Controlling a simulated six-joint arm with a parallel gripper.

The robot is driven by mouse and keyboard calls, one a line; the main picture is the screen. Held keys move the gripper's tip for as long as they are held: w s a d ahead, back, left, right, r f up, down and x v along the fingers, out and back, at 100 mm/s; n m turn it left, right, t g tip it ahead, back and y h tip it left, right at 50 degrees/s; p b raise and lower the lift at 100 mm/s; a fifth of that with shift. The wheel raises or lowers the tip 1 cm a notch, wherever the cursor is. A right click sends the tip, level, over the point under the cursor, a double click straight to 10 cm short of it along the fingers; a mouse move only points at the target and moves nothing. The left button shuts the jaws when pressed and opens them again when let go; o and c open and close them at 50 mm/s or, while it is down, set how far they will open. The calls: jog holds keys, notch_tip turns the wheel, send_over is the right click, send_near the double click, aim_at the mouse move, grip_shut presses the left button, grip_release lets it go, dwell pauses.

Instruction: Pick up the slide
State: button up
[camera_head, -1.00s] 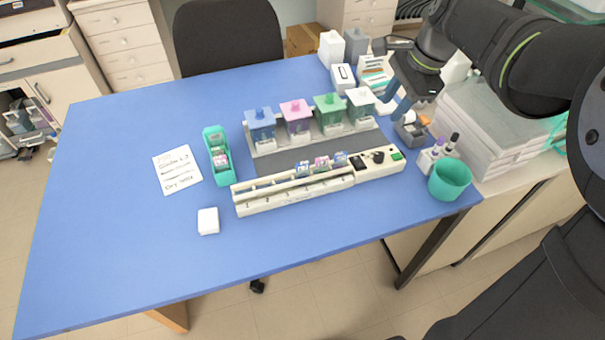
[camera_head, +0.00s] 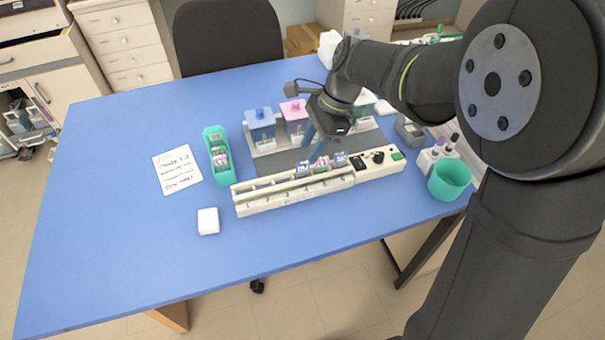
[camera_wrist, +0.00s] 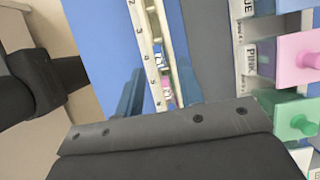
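Several small slides with blue and pink labels stand in the right part of the long white numbered strip (camera_head: 290,196). A blue-labelled slide (camera_head: 302,169) is the leftmost and a pink-labelled one is beside it. In the wrist view, a blue-labelled slide (camera_wrist: 157,59) and a pink-labelled slide (camera_wrist: 166,84) show in the strip's slot. My gripper (camera_head: 314,150) is over these slides, its blue fingers pointing down. In the wrist view my gripper (camera_wrist: 160,88) has its fingers apart on either side of the strip's slot. No slide is visibly held. The fingers' height above the slides is unclear.
Behind the strip stand lidded staining jars, blue (camera_head: 260,123) and pink (camera_head: 294,113); my arm hides others, including a green one (camera_wrist: 296,118). A green slide holder (camera_head: 216,155), paper note (camera_head: 178,170) and white block (camera_head: 208,221) are left. A green cup (camera_head: 449,181) is right.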

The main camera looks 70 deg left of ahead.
aim_at(303, 163)
jog(key=shift+x, duration=3.1)
jog(key=shift+d, duration=0.1)
jog(key=shift+c, duration=0.4)
grip_shut()
